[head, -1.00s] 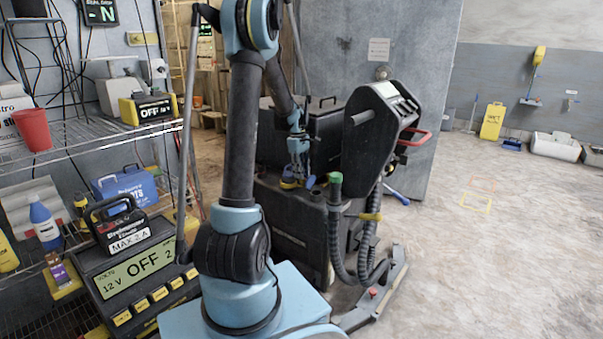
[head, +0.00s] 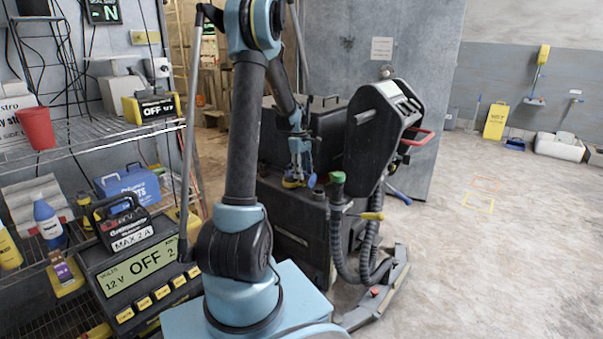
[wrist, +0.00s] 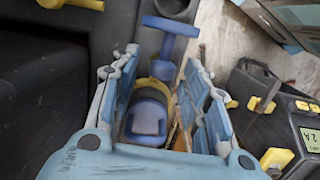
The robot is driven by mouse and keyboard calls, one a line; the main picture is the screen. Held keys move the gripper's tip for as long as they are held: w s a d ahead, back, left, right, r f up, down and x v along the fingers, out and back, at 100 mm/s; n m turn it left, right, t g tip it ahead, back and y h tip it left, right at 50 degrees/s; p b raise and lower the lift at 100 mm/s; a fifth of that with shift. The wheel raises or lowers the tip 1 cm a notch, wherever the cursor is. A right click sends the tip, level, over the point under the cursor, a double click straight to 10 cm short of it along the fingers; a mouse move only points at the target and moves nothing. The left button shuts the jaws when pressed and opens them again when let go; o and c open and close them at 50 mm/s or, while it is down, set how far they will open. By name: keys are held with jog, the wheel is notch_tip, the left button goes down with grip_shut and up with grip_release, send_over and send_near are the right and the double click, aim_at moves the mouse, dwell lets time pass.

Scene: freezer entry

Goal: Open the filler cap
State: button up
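The dark floor-cleaning machine (head: 292,210) stands behind my arm. On its top is a blue filler cap with a yellow ring (head: 291,183). In the wrist view a blue cap-like part (wrist: 147,118) lies between my fingers, with yellow around its upper edge. A blue T-shaped piece (wrist: 172,27) sticks out just beyond it; I cannot tell whether they are joined. My gripper (head: 299,172) points down over the cap area. Its two fingers, also seen in the wrist view (wrist: 160,95), are apart on either side of the blue part. Contact cannot be made out.
A green-topped hose fitting (head: 337,178) and the machine's upright control head (head: 385,125) stand right of the gripper. A wire shelf (head: 100,140) with a charger (head: 145,265) is at left. Open floor (head: 500,260) lies at right.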

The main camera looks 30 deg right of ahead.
notch_tip(320, 180, up, 12)
jog(key=w, duration=0.1)
jog(key=shift+w+a, duration=0.25)
jog(key=shift+w, duration=0.05)
jog(key=shift+f, duration=0.1)
dwell(0.6)
jog(key=s+a+r+t, duration=0.1)
jog(key=s+a, duration=0.2)
jog(key=a, duration=0.6)
jog(key=s+a+r+m, duration=0.1)
jog(key=s+a+r, duration=0.1)
jog(key=a, duration=0.7)
jog(key=s+a+r+t, duration=0.1)
jog(key=s+a, duration=0.2)
jog(key=a, duration=0.6)
jog(key=s+a+f+m, duration=0.1)
jog(key=s+a+f, duration=0.5)
jog(key=s+a, duration=0.2)
jog(key=s+a+f+m+t, duration=0.1)
jog(key=s+a+f, duration=0.5)
jog(key=s+a, duration=0.3)
jog(key=shift+s+f+t, duration=0.15)
jog(key=shift+s+t, duration=0.05)
jog(key=shift+t, duration=0.1)
